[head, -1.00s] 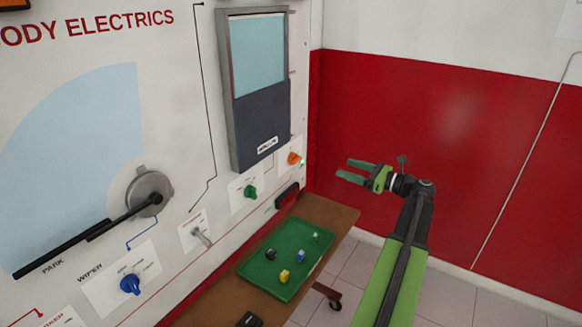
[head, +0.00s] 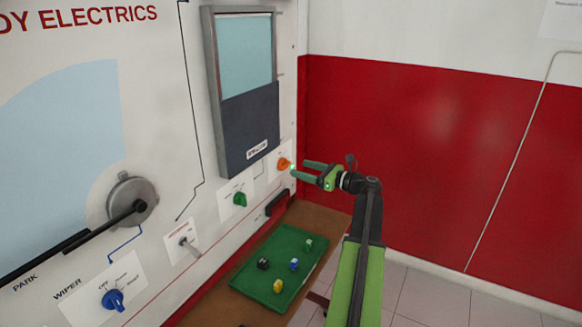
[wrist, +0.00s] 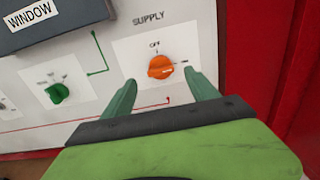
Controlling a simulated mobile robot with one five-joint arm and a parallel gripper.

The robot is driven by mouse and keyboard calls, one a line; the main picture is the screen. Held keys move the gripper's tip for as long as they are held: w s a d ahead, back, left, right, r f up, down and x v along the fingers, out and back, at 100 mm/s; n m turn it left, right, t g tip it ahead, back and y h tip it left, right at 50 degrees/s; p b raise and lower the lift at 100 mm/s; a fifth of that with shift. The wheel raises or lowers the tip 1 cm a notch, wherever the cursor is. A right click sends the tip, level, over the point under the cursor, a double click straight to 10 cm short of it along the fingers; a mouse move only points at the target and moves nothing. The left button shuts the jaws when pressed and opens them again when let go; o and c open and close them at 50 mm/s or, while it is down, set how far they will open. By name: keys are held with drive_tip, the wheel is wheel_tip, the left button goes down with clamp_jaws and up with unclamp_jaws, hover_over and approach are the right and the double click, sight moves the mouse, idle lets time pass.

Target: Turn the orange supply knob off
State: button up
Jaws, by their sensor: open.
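The orange supply knob (head: 284,164) sits on a white plate at the right edge of the panel. In the wrist view the orange supply knob (wrist: 161,66) lies under the word SUPPLY, with an OFF mark above it and another mark to its right. Its grip looks turned roughly sideways, toward the right-hand mark. My gripper (head: 299,169) is open, with its fingertips just short of the knob. In the wrist view my gripper (wrist: 162,82) has one finger on each side below the knob, and nothing is between them.
A green knob (head: 240,199) is on the panel left of the supply knob, below the window unit (head: 245,125). A green tray (head: 262,262) with several small parts lies on a brown shelf below. A red wall (head: 430,150) stands to the right.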

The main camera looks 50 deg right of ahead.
sight(288, 165)
drive_tip(key=x, duration=0.5)
drive_tip(key=shift+w, duration=0.25)
drive_tip(key=shift+c, duration=0.5)
drive_tip(key=c, duration=1.3)
drive_tip(key=shift+o, duration=0.2)
